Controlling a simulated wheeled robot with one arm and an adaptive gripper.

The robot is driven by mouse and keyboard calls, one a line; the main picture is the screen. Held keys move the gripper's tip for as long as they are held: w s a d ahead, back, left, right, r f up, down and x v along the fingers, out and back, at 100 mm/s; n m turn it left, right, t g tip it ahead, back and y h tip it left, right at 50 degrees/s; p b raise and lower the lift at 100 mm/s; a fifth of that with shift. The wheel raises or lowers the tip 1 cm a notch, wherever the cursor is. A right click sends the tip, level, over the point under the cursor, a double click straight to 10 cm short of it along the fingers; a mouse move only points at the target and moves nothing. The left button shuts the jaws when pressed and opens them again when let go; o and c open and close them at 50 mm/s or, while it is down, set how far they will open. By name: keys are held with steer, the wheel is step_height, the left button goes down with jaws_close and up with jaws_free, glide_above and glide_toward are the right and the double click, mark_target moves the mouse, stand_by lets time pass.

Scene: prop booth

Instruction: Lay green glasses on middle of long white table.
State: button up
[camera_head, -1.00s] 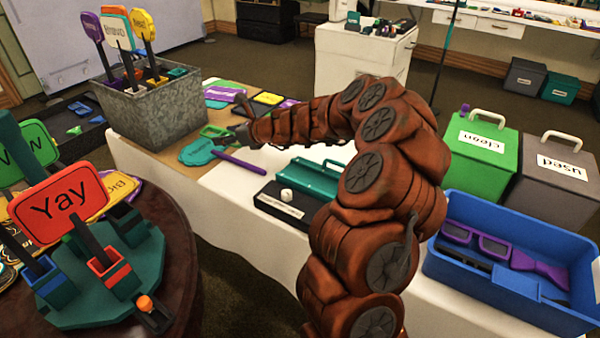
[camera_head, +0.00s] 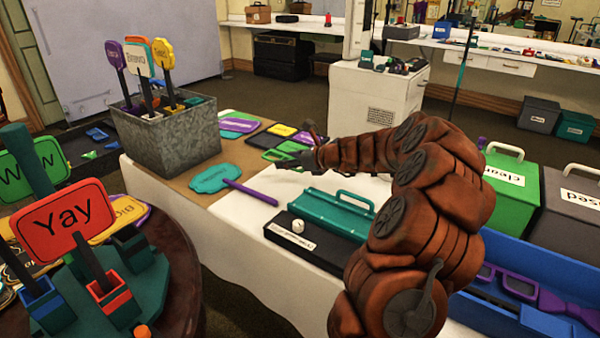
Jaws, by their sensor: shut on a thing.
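The green glasses (camera_head: 287,153) are at the tip of my gripper (camera_head: 307,160), which is shut on them. They are above or close over the far part of the long white table (camera_head: 262,212), where brown paper gives way to white cloth; I cannot tell the exact height. The gripper is small in view and its fingers are partly hidden by the wrist. My arm covers part of the table's right half.
A turquoise paddle (camera_head: 212,178) with a purple handle lies left of my gripper. A metal bin (camera_head: 178,142) of signs stands left. A blue bin (camera_head: 520,262) is right.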

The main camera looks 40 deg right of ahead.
mark_target(301, 177)
steer(key=shift+s+d+f, duration=0.15)
steer(key=shift+s+d, duration=0.2)
steer(key=shift+d, duration=0.3)
steer(key=shift+s+d+f, duration=0.1)
steer(key=shift+s+d, duration=0.2)
steer(key=shift+d, duration=0.35)
steer(key=shift+s+d+f, duration=0.15)
steer(key=shift+d+f, duration=0.05)
steer(key=shift+d, duration=0.05)
steer(key=shift+f+b, duration=0.65)
steer(key=shift+f, duration=0.9)
steer(key=o, duration=1.1)
steer(key=shift+f, duration=0.1)
steer(key=shift+s+r, duration=0.1)
steer(key=shift+r, duration=0.15)
steer(key=p+v, duration=0.1)
steer(key=v, duration=1)
steer(key=shift+s+d+p, duration=0.1)
steer(key=shift+s+p, duration=0.2)
steer(key=shift+p, duration=0.1)
